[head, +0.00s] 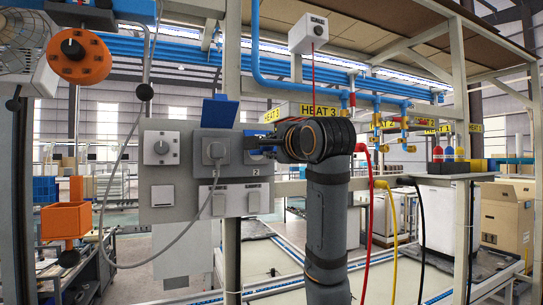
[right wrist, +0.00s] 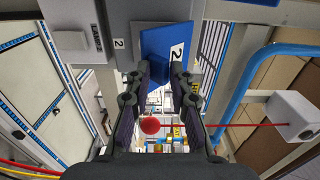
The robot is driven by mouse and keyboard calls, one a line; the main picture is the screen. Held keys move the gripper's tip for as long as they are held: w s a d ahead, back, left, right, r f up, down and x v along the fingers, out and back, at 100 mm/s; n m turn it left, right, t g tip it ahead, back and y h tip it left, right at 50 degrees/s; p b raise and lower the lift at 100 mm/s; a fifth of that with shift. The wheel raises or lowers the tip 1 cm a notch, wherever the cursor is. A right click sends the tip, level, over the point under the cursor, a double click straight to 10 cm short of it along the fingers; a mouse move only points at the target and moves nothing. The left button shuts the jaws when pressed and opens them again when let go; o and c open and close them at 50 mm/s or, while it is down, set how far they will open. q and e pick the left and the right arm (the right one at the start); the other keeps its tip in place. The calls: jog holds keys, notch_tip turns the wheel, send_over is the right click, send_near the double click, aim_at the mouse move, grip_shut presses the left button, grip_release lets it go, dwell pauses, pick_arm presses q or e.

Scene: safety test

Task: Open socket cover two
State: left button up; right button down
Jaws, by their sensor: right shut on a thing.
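Socket two sits on the right of the grey panel (head: 160,208), marked with a small 2. Its blue cover (right wrist: 166,42), with a white label 2, lies between the fingertips of my right gripper (right wrist: 161,70) in the right wrist view. My right gripper (head: 264,146) is shut on this cover. In the head view the gripper hides most of the cover, so its exact angle is hard to tell. The neighbouring socket has its blue cover (head: 220,112) raised and a grey plug (head: 215,150) in it. My left gripper is not in view.
A grey cable (head: 180,255) hangs from the plug. A white box (head: 308,33) with a red cord hangs above my right arm. Red and yellow hoses (head: 391,240) hang at right.

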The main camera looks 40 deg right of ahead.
notch_tip(320, 180, up, 6)
jog(key=s, duration=0.1)
jog(key=shift+s+a, duration=0.2)
jog(key=shift+s, duration=0.05)
jog(key=c, duration=1.9)
grip_release()
jog(key=shift+f, duration=0.25)
jog(key=o, duration=0.5)
jog(key=shift+w+f, duration=0.15)
jog(key=shift+w, duration=0.05)
jog(key=shift+c, duration=0.2)
jog(key=shift+o, duration=0.2)
jog(key=shift+w+d+f, duration=0.2)
jog(key=shift+w+f, duration=0.05)
jog(key=shift+w, duration=0.4)
jog(key=shift+w+d+f, duration=0.15)
jog(key=shift+w+f, duration=0.05)
jog(key=shift+w, duration=0.4)
pick_arm(q)
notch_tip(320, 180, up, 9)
jog(key=p, duration=0.8)
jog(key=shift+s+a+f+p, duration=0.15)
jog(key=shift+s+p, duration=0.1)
jog(key=shift+p, duration=0.05)
pick_arm(e)
notch_tip(320, 180, up, 12)
jog(key=s, duration=0.2)
jog(key=shift+s+a, duration=0.35)
